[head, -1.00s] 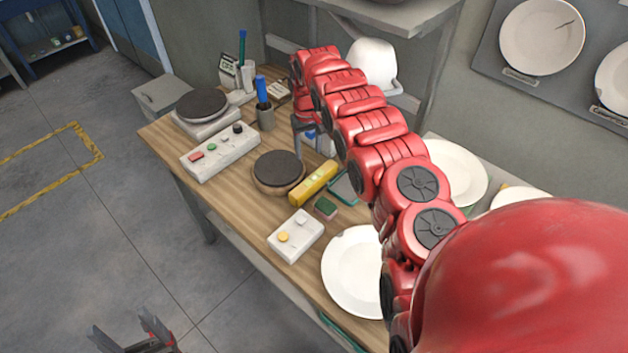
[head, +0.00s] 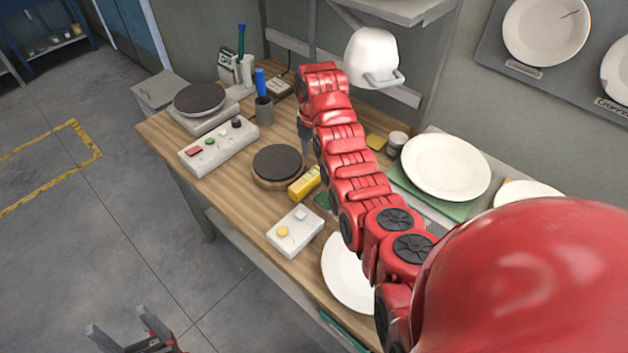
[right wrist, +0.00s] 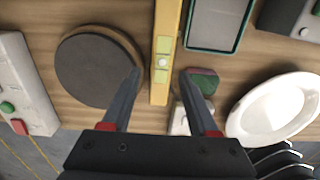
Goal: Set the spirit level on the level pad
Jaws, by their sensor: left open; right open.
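The spirit level is a yellow bar (head: 303,186) on the wooden table, partly hidden by my right arm. In the right wrist view the spirit level (right wrist: 164,55) runs lengthwise between the open fingers of my right gripper (right wrist: 162,78), its greenish vial facing up. Whether the fingers are down at its sides I cannot tell. A grey rectangular pad with a dark green rim (right wrist: 218,20), possibly the level pad, lies just right of it; my arm hides it in the head view. My left gripper (head: 120,325) is open and empty, low over the floor.
A dark round disc on a wooden base (head: 278,165) sits close beside the level. A green-topped block (right wrist: 203,82), a white button box (head: 295,231) and a white plate (head: 347,270) are nearby. A longer control box (head: 218,146) stands further left.

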